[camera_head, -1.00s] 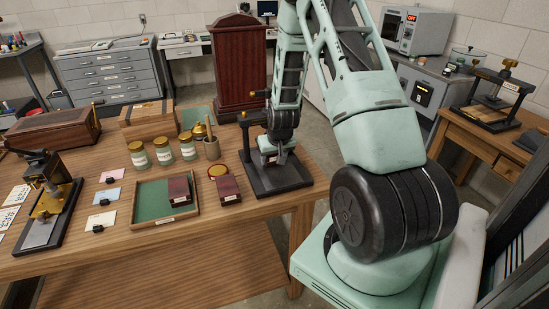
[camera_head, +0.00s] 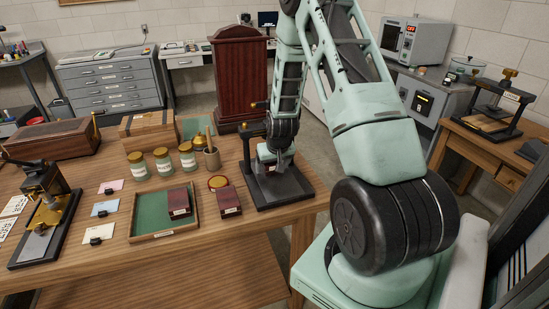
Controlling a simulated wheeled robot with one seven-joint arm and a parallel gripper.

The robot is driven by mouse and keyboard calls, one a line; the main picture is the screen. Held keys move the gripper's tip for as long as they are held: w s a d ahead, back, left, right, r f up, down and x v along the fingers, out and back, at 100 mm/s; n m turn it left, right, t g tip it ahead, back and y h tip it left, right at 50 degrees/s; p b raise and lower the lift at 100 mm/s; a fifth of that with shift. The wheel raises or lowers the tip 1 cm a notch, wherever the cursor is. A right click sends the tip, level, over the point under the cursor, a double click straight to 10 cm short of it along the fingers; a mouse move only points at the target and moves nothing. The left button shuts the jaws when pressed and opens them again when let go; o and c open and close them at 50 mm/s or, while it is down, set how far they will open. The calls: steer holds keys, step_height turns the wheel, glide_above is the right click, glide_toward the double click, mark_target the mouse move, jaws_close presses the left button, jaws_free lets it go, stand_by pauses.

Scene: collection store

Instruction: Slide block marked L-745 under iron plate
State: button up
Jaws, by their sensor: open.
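My gripper (camera_head: 271,163) points down over the small press (camera_head: 284,188) with the dark flat base, near the right end of the wooden table. The jaws are open. The press frame and my arm partly hide what is between and under them, so I cannot tell whether a block is there. One dark red block (camera_head: 179,201) sits in the green-lined tray (camera_head: 135,237). Another dark red block (camera_head: 228,200) lies on the table between the tray and the press. Their labels are too small to read, so I cannot tell which is L-745. No iron plate can be clearly made out.
A brass-and-black press (camera_head: 47,213) stands at left, near small cards. The front strip of the table is clear.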

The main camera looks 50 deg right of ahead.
steer(key=b+v, duration=0.1)
steer(key=v, duration=1.6)
steer(key=shift+b, duration=0.3)
steer(key=shift+w+r, duration=0.1)
steer(key=shift+r, duration=0.05)
steer(key=s+a+r+n+g+y, duration=0.1)
steer(key=a+n+y, duration=0.15)
steer(key=a, duration=1.05)
steer(key=s+a+r+n+g+y, duration=0.1)
steer(key=a+n, duration=0.3)
steer(key=a, duration=1)
steer(key=s+a+n+g, duration=0.2)
steer(key=s+a+n, duration=0.5)
steer(key=s+a, duration=0.7)
steer(key=s, duration=0.2)
steer(key=shift+s+r, duration=0.25)
